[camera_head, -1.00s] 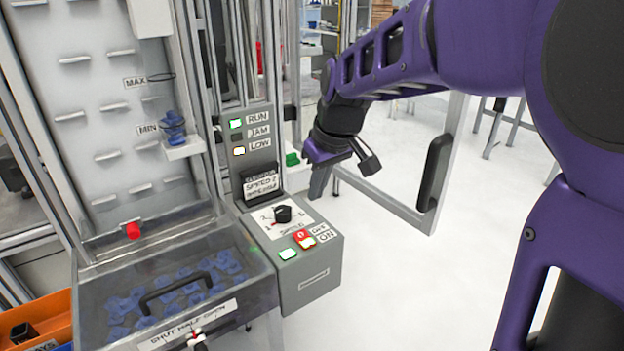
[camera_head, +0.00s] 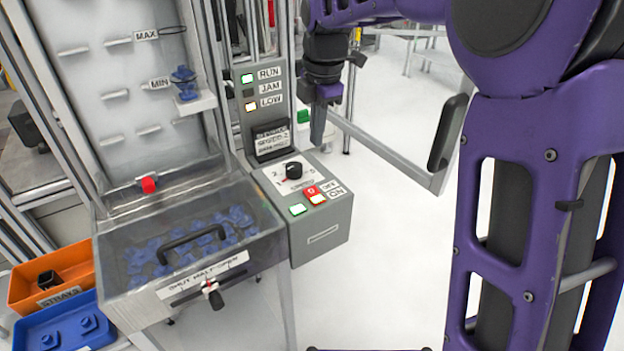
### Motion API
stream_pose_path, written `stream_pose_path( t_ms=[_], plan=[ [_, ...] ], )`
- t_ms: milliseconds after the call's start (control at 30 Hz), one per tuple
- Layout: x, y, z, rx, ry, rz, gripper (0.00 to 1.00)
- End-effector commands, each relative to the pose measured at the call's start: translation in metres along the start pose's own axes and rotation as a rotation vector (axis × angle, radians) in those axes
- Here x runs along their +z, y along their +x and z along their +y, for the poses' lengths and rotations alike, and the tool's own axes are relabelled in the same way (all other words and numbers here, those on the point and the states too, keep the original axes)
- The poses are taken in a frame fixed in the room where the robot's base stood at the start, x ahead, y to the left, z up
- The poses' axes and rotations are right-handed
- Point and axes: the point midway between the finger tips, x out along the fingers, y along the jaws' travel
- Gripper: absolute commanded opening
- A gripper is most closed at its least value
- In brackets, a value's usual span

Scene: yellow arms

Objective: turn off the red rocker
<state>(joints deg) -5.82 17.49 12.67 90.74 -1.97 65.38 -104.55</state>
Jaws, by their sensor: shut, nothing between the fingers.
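The red rocker (camera_head: 312,190) sits on the sloped top of the grey control box (camera_head: 325,240), beside labels that read OFF and ON. Its far half is red with a 0 mark and its near half (camera_head: 317,199) glows pale. My gripper (camera_head: 317,142) points down, shut and empty, above and beyond the rocker in the picture. It appears apart from the box. Its exact height over the box I cannot tell.
A black knob (camera_head: 293,170) and a lit green button (camera_head: 298,209) flank the rocker. Indicator lamps (camera_head: 248,90) for RUN and LOW are lit on the upright panel. A clear-lidded bin (camera_head: 130,225) stands left. An open door frame with a black handle (camera_head: 447,132) stands right.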

Motion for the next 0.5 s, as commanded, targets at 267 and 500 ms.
stream_pose_path(
  t_ms=[267,500],
  plan=[
    [0.0001,0.0001,0.0005,-0.002,-0.019,0.000,0.00],
    [-0.0001,0.0097,0.0002,-0.003,-0.018,0.000,0.00]
  ],
)
